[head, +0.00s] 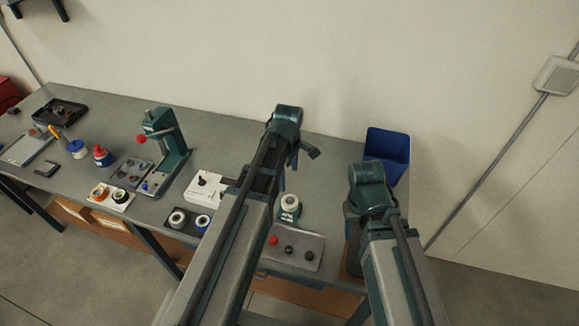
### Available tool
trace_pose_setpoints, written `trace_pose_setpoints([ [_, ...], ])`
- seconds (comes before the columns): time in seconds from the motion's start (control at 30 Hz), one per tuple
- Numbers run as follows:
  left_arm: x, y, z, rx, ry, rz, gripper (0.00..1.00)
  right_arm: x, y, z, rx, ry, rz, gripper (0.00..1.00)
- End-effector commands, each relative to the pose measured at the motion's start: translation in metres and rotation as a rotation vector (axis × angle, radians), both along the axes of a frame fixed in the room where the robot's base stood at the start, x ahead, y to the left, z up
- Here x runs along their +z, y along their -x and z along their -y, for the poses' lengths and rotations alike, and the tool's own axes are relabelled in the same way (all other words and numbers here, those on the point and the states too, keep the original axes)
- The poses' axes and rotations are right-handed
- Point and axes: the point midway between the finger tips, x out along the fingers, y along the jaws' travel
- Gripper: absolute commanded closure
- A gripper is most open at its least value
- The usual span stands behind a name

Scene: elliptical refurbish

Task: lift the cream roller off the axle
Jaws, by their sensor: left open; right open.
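A blue bin (388,149) stands at the bench's right end. A grey panel with red and dark knobs (293,249) lies in front of the roller. Left are a dark tray with two ringed parts (188,221), a white box (207,187) and a green press (168,150).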

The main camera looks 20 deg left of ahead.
Motion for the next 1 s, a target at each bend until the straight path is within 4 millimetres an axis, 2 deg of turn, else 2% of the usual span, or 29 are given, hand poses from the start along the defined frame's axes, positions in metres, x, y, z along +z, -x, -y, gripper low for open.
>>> trace_pose_setpoints([
  [0.17, -0.007, 0.000, 0.000, -0.002, 0.000, 0.000, 0.00, -0.007, 0.000, 0.000, 0.001, 0.000, 0.000, 0.50],
  [0.37, -0.025, 0.000, 0.000, -0.003, 0.000, 0.000, 0.00, -0.025, 0.000, 0.000, 0.004, 0.001, 0.000, 0.50],
  [1.0, -0.112, 0.000, 0.000, -0.004, 0.000, 0.000, 0.00, -0.112, 0.000, 0.000, 0.013, 0.003, 0.000, 0.50],
])
